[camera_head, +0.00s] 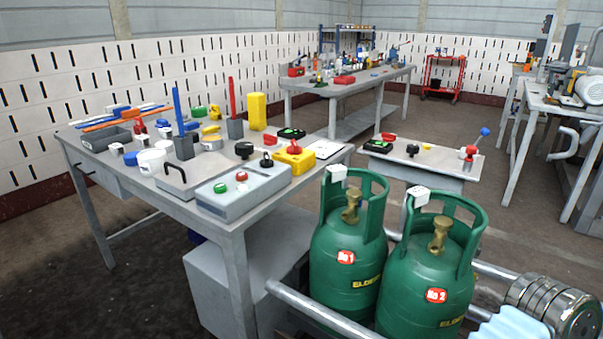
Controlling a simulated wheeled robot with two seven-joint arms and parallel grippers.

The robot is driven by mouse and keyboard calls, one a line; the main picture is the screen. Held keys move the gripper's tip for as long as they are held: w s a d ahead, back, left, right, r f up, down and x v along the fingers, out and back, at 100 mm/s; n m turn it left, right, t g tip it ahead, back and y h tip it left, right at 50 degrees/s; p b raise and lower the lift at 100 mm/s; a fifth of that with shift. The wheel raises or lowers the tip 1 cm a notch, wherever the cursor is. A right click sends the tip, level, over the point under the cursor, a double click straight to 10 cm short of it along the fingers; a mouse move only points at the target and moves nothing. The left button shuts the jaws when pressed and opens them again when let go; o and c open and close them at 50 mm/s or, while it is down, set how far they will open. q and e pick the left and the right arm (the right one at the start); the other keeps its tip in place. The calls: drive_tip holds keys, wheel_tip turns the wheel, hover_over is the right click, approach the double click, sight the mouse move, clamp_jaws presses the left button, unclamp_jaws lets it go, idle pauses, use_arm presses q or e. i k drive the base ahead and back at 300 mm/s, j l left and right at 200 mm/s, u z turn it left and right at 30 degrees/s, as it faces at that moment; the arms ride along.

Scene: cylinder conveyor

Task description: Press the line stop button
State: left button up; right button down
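A grey control box (243,192) lies on the near right corner of the workbench. It carries a green button (220,188) and a red button (241,177). A black knob (266,160) stands near its far right end. Just behind it, a yellow box (296,163) carries a red button (294,149) on top. No label shows which red button is the line stop. Neither of my grippers can be made out in the view, and nothing touches the buttons.
Two green gas cylinders (346,240), (425,265) stand between metal rails (318,308) right of the workbench (225,222). Tools, bins and upright red and blue rods crowd the bench behind the control box. A smaller table (440,163) stands behind the cylinders.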

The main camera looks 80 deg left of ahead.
sight(240, 176)
drive_tip(key=u, duration=3.9)
